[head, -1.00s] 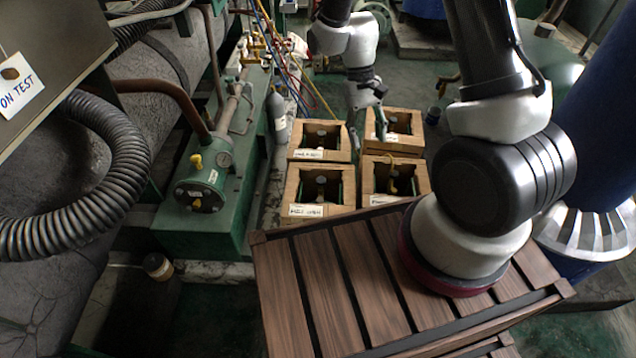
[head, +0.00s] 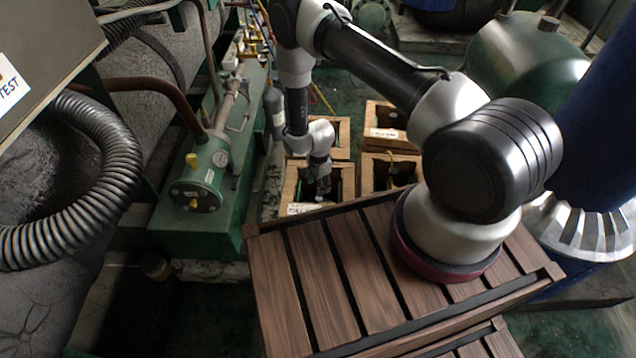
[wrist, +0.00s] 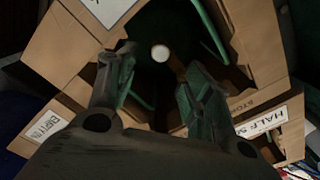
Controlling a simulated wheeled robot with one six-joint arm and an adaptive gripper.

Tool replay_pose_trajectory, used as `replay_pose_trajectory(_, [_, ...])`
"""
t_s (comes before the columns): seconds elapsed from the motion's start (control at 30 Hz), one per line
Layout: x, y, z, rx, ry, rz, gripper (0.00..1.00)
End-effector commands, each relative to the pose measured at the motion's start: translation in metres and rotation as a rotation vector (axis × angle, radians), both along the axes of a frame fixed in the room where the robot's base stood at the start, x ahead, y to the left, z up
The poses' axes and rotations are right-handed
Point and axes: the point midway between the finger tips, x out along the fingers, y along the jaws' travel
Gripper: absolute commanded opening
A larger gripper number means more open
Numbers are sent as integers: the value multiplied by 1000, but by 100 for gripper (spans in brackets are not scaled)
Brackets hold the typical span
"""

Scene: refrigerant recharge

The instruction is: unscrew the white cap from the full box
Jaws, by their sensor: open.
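My gripper (head: 322,188) is over the front-left wooden box (head: 290,190) in the head view, pointing down. Its two fingers (wrist: 160,95) stand apart in the wrist view, with nothing between the tips. A small round white cap (wrist: 160,53) shows in the dark opening of a box, beyond the fingertips and apart from them. The cap cannot be made out in the head view. I cannot read a "full" label on any box, so I cannot tell which one is the full box.
Other open wooden boxes stand close by, front right (head: 370,165) and back right (head: 378,115). A label starting with "HALF" (wrist: 262,122) shows in the wrist view. A slatted wooden crate (head: 310,270) lies in front; green machinery (head: 190,210) stands left.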

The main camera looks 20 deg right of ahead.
Motion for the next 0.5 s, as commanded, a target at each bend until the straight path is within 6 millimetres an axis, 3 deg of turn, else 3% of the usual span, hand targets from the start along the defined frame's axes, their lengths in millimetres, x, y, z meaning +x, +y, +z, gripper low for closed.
replay_pose_trajectory(0.23, [1, 0, -12, 1, -3, -56, 51])
replay_pose_trajectory(0.5, [-1, 0, -50, 0, 0, -54, 51])
